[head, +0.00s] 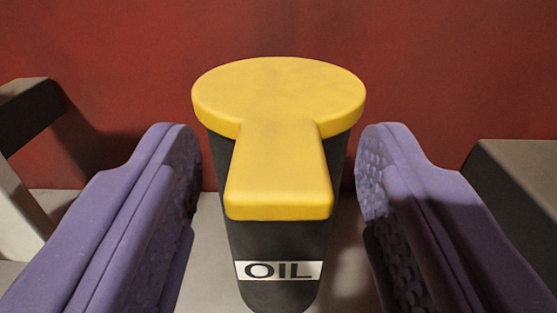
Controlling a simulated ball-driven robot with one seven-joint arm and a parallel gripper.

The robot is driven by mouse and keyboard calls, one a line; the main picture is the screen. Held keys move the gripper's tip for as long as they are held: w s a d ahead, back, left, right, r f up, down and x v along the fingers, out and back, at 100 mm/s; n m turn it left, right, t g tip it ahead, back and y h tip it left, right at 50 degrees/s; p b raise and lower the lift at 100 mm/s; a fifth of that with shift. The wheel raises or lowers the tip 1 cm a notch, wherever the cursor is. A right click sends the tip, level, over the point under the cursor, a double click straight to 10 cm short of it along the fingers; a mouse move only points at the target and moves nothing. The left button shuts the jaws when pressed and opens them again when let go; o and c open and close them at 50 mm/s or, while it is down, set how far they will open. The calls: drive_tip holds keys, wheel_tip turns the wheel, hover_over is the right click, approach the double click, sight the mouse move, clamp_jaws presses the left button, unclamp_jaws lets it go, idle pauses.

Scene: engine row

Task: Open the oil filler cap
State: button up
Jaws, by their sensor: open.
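The yellow oil filler cap (279,85) sits on top of a dark filler neck (280,240) in the middle of the head view. A thick yellow tab runs from the round cap toward me. A white label reading OIL (278,270) is on the front of the neck. My gripper (278,165) is open, with one purple finger left of the cap and neck and one right. There is a visible gap on each side, and neither finger appears to touch the cap.
A red wall (420,70) stands behind the neck. A dark and pale frame piece (25,110) is at the left edge. A grey-topped dark block (520,180) is at the right edge. A pale grey surface (345,255) lies below.

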clamp_jaws()
drive_tip(key=shift+r, duration=0.1)
